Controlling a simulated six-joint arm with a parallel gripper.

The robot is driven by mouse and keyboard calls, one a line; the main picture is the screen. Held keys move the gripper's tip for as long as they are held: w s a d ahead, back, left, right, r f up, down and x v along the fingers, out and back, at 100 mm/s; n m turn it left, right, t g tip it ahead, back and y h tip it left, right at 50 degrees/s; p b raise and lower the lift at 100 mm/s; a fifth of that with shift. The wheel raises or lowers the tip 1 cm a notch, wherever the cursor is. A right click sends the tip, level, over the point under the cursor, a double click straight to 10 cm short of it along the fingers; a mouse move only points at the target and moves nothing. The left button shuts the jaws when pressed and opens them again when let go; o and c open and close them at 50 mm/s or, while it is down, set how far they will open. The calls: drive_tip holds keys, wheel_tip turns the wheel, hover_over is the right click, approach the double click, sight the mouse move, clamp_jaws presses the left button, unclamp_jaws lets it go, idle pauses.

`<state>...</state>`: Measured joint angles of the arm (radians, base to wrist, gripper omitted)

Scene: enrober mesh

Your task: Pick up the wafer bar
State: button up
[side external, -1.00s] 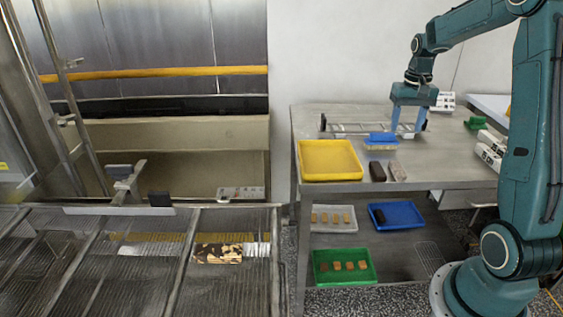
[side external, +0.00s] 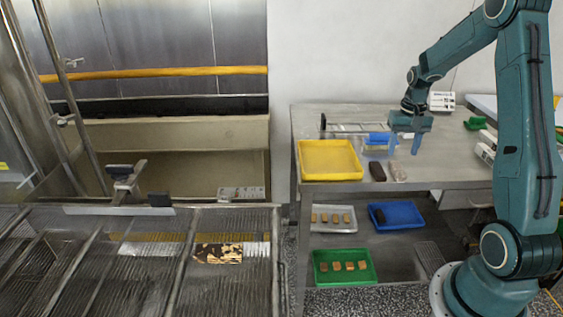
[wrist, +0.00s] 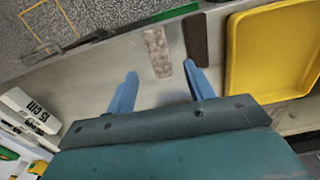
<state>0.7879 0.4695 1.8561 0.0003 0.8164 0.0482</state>
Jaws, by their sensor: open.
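Two bars lie side by side near the front edge of the metal table: a mottled pale brown bar (side external: 397,172) and a plain dark brown bar (side external: 377,171). Neither is labelled; the mottled one looks like the wafer bar. My gripper (side external: 404,151) is open and empty, above the table just behind the bars. In the wrist view, the mottled bar (wrist: 157,50) lies ahead, roughly between the lines of my two blue fingers (wrist: 160,74). The dark bar (wrist: 195,40) lies by the right fingertip.
A yellow tray (side external: 303,176) stands left of the bars. A clear box with a blue lid (side external: 378,138) is close behind, beside my gripper. White boxes labelled 15 cm (wrist: 30,110) stand at the other side. Trays sit on the shelf below. Table between bars and white boxes is clear.

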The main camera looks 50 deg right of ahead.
sight(398, 168)
drive_tip(key=shift+f, duration=0.75)
drive_tip(key=shift+d+f, duration=0.15)
drive_tip(key=shift+f, duration=2.45)
drive_tip(key=c, duration=0.9)
